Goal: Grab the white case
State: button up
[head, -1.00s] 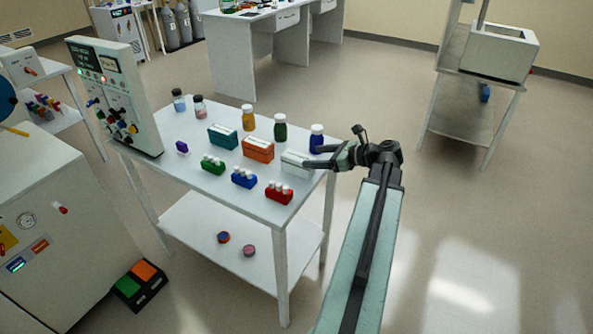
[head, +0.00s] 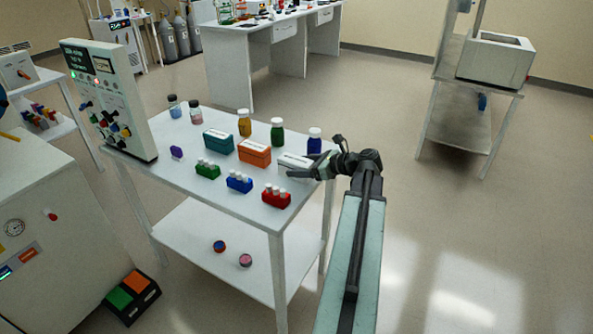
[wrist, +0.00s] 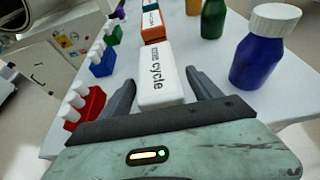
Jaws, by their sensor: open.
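The white case (head: 293,163) stands on the right part of the white table, at the end of a row with an orange case and a teal case. In the wrist view the white case (wrist: 160,74) has dark lettering reading "cycle" and lies between the two fingers. My gripper (wrist: 163,90) is open, with one finger on each side of the case's near end and a visible gap at the right finger. In the head view my gripper (head: 312,170) is at the case's right end, partly covering it.
A blue bottle (head: 314,141) with a white cap stands close behind the white case. A red block with white-topped vials (head: 276,197) is in front. The orange case (head: 254,152) is just beyond to the left. Floor to the right is clear.

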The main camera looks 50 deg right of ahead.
jog(key=x, duration=0.2)
jog(key=shift+w+a+f+b, duration=0.1)
jog(key=shift+w+f+b, duration=0.1)
jog(key=shift+b, duration=0.15)
jog(key=shift+r, duration=0.15)
grip_shut()
